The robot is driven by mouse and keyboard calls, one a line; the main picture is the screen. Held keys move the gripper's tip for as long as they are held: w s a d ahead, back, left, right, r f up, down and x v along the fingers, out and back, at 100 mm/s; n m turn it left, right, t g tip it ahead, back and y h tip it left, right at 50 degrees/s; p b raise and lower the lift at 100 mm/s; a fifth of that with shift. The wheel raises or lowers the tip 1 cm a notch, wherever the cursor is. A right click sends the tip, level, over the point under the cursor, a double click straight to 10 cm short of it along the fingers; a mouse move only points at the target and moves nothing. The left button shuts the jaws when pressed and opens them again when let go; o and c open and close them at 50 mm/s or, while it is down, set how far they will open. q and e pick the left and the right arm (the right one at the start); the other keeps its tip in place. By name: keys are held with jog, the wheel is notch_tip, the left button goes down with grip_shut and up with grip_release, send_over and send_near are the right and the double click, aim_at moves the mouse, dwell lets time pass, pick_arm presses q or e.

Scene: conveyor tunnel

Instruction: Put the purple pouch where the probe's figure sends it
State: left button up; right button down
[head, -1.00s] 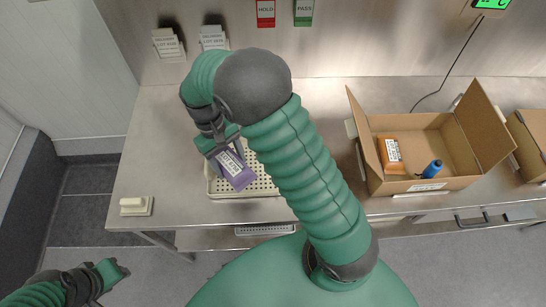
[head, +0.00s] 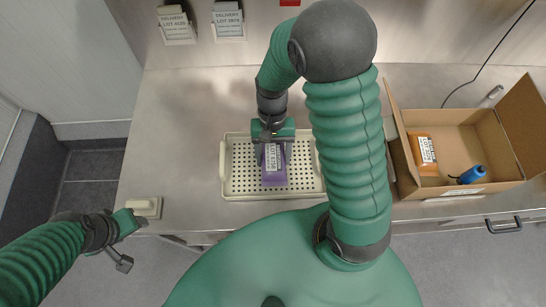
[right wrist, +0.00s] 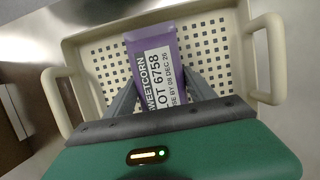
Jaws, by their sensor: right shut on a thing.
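The purple pouch (head: 274,172) is inside the cream perforated tray (head: 230,188) on the steel table. My right gripper (head: 273,146) is shut on its upper end. In the right wrist view the pouch (right wrist: 152,52) lies between the fingers, with a white label reading sweetcorn, lot 6758. I cannot tell whether the pouch touches the tray floor. My left gripper (head: 124,228) is empty by the table's front left edge; its finger gap is unclear. A blue object with a dark end (head: 470,175) lies in the cardboard box; I cannot tell whether it is the probe. No probe figure is readable.
The open cardboard box (head: 460,192) at right also holds an orange packet (head: 423,152). A cream block (head: 144,206) sits at the front left corner. Two stacks of delivery cards (head: 175,24) hang on the back wall. The table left of the tray is clear.

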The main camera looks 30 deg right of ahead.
jog(key=shift+f, duration=0.8)
jog(key=shift+w+d+f, duration=0.15)
jog(key=shift+d+f, duration=0.05)
jog(key=shift+d, duration=0.05)
jog(key=shift+c, duration=1.6)
grip_release()
jog(key=shift+r, duration=0.1)
jog(key=shift+a, duration=0.15)
